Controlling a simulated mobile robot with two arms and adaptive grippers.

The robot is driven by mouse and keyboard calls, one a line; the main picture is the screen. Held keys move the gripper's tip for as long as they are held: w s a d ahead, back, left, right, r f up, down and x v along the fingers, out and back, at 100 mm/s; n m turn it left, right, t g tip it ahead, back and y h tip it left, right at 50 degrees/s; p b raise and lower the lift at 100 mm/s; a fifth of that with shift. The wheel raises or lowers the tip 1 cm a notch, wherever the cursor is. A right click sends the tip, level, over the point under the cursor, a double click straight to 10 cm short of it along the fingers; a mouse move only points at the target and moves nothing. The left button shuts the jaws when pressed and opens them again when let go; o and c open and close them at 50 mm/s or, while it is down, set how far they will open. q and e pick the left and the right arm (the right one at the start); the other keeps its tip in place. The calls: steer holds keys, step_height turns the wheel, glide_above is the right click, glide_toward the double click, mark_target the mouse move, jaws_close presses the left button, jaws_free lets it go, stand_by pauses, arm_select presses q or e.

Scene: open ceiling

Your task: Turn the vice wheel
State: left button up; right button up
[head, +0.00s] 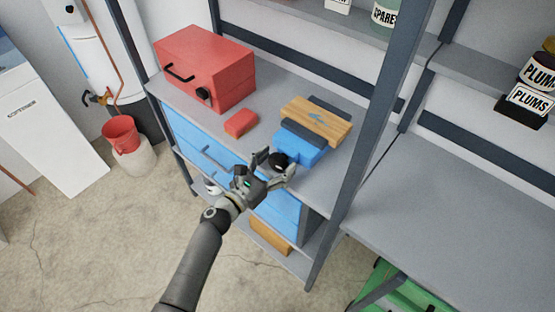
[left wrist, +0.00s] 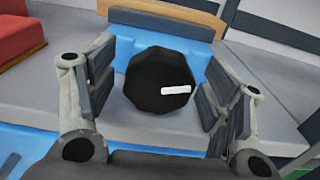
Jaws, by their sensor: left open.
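The blue vice (head: 303,146) stands on the grey shelf top, with a wooden block (head: 316,120) between its dark jaws. Its black wheel (head: 279,160) faces my left gripper (head: 274,167). In the left wrist view the black faceted wheel (left wrist: 160,80) with a white mark sits between the two open fingers of the left gripper (left wrist: 158,98). A gap shows on both sides of the wheel, so the fingers look apart from it. The blue vice body (left wrist: 190,48) shows behind the wheel. My right gripper is in neither view.
A red toolbox (head: 205,68) and a small red block (head: 240,122) are on the same shelf, to the left. A dark upright post (head: 375,115) stands right of the vice. A grey table (head: 455,215) lies further right.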

arm_select(q)
steer(key=shift+w+d, duration=0.2)
steer(key=shift+w, duration=0.05)
steer(key=c, duration=1)
steer(key=shift+f+m+b, duration=0.2)
steer(key=shift+m+b, duration=0.3)
steer(key=shift+b, duration=0.1)
steer(key=shift+s+r+m+b, duration=0.1)
steer(key=shift+m+b, duration=0.55)
steer(key=shift+m, duration=0.25)
steer(key=o, duration=0.9)
steer(key=shift+o, duration=0.5)
